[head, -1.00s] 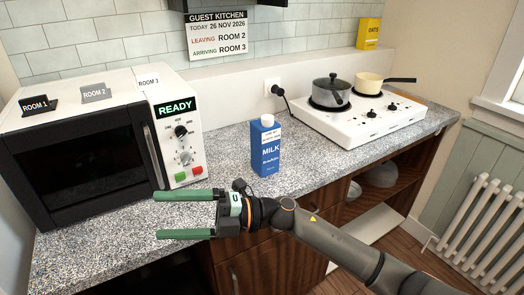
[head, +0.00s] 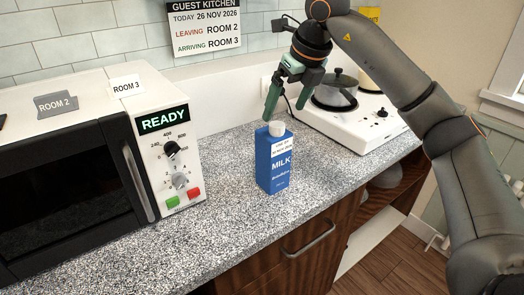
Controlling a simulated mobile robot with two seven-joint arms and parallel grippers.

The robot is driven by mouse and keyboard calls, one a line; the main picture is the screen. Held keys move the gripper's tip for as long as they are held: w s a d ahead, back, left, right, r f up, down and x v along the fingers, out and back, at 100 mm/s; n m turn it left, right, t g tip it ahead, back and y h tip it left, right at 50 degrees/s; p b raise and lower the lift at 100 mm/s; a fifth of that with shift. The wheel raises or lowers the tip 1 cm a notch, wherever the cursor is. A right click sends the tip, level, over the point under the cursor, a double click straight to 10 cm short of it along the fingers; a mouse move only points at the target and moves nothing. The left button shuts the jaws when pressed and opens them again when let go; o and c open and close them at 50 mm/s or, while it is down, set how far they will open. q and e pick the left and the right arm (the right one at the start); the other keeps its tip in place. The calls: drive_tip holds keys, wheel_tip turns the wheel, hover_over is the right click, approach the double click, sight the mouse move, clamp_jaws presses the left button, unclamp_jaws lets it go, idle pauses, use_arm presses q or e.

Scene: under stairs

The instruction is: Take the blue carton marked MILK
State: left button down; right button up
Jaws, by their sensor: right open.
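The blue carton (head: 275,172) marked MILK stands upright on the speckled grey counter (head: 225,235), between the microwave and the hob. It has a white cap and a white printed label near its top. My right gripper (head: 284,111) has green fingers and hangs from above, pointing down. It is open and empty, with its fingertips close to the carton's cap and slightly behind or above it; whether they touch it I cannot tell. My left gripper is not in view.
A microwave (head: 172,190) reading READY stands left of the carton, with room cards on top. A white hob (head: 350,128) with a dark lidded pot (head: 336,92) is at right, partly behind my arm. The counter in front of the carton is clear.

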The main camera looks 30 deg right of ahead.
sight(279, 126)
drive_tip(key=x, duration=0.6)
drive_tip(key=shift+s+d+f, duration=0.1)
drive_tip(key=shift+p+x, duration=0.3)
drive_tip(key=shift+x, duration=2.8)
drive_tip(key=shift+d, duration=0.1)
drive_tip(key=shift+c, duration=0.4)
clamp_jaws()
drive_tip(key=shift+r, duration=0.2)
